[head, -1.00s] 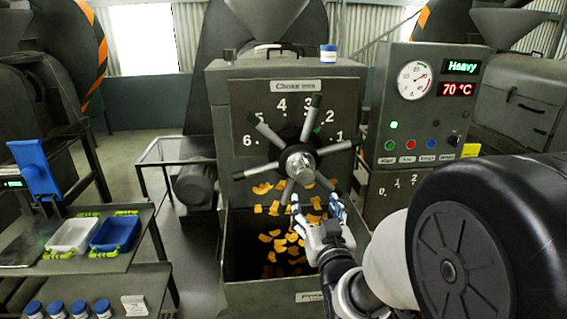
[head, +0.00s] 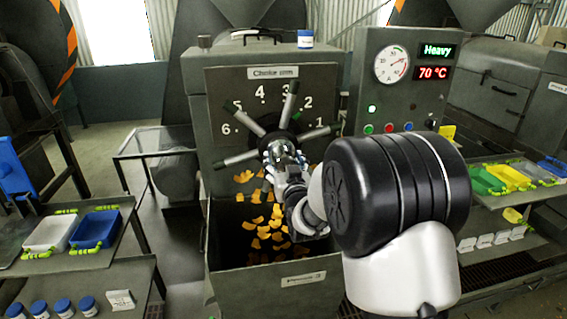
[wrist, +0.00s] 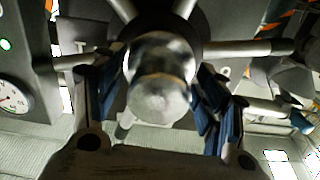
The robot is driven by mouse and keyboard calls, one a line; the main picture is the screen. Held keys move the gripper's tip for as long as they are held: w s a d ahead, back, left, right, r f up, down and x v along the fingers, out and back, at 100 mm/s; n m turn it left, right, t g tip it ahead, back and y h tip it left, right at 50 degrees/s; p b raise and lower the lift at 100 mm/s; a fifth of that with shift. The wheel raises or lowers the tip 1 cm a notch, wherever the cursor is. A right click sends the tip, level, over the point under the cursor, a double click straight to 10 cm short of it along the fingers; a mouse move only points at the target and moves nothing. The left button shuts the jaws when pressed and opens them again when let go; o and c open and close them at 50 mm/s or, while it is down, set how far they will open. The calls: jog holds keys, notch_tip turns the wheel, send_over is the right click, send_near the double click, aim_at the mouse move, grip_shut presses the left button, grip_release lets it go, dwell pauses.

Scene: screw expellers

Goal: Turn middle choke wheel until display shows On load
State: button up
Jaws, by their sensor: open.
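The choke wheel has several grey spokes (head: 242,158) around a hub and stands in front of a dial plate numbered 1 to 6 (head: 225,92) on the middle machine. My gripper (head: 278,156) is at the wheel's hub and hides most of it in the head view. In the wrist view the shiny round hub end (wrist: 160,85) sits between my two open blue-padded fingers (wrist: 162,100). I cannot tell whether the fingers touch it. The green display (head: 437,50) on the panel to the right reads "Heavy". The red display below it (head: 432,72) reads 70 °C.
Orange flakes (head: 262,222) fall into the bin (head: 285,280) below the wheel. A blue-lidded jar (head: 305,39) stands on top of the machine. Side shelves hold a white tray (head: 48,233), a blue tray (head: 95,229) and, at right, a yellow tray (head: 508,176).

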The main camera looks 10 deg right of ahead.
jog(key=shift+c, duration=0.6)
jog(key=c, duration=1.4)
jog(key=shift+n+b, duration=0.3)
jog(key=shift+b, duration=0.05)
jog(key=n+b, duration=0.2)
jog(key=b, duration=0.1)
jog(key=shift+f, duration=0.1)
jog(key=shift+d+n+b, duration=0.1)
jog(key=shift+n+b, duration=1.3)
jog(key=shift+n, duration=0.2)
jog(key=shift+r, duration=0.2)
jog(key=o, duration=1.5)
